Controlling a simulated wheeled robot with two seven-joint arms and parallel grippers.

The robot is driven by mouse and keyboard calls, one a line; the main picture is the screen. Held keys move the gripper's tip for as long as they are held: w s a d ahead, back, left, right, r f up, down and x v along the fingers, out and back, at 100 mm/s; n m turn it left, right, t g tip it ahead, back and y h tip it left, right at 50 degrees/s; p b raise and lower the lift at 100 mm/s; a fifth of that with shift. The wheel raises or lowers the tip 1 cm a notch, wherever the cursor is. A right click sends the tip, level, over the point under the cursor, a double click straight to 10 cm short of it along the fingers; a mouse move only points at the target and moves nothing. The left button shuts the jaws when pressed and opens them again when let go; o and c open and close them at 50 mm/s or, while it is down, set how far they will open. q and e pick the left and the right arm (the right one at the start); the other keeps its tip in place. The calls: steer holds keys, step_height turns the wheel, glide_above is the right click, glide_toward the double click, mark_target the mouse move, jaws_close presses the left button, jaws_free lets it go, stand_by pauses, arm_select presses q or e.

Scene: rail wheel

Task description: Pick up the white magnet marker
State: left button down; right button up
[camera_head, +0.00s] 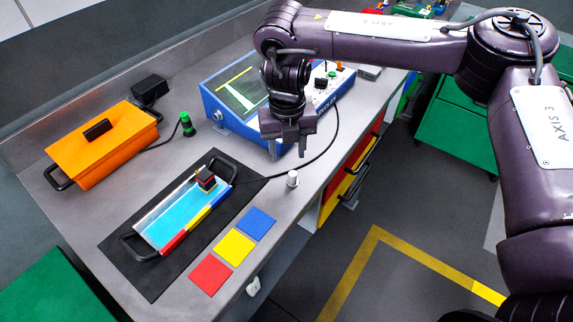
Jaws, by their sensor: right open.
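A small white marker (292,179), which looks like the white magnet marker, stands upright near the front edge of the grey workbench (190,105). My right gripper (287,152) points down above the bench, beside the blue instrument case. Its two fingers are apart and nothing shows between them. In the picture the fingertips are a little above the marker, and they do not touch it. The exact height over the bench is hard to tell. My left gripper is not in view.
A blue instrument case (222,117) stands behind my gripper; its black cable curves past the marker. A black mat (130,262) with a blue tray (185,218), red, yellow and blue squares (235,247) and an orange box (90,155) lie left. The bench edge is close to the marker.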

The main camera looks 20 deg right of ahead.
mark_target(293, 173)
steer(key=s+f+p, duration=0.2)
steer(key=f, duration=0.1)
steer(key=shift+d+f, duration=0.15)
steer(key=shift+d, duration=0.25)
steer(key=f, duration=0.2)
steer(key=shift+w+f, duration=0.2)
steer(key=shift+f, duration=0.5)
steer(key=c, duration=0.9)
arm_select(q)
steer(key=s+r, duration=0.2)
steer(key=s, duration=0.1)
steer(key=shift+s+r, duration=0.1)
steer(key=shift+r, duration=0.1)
arm_select(e)
steer(key=shift+c, duration=0.2)
steer(key=shift+r, duration=0.1)
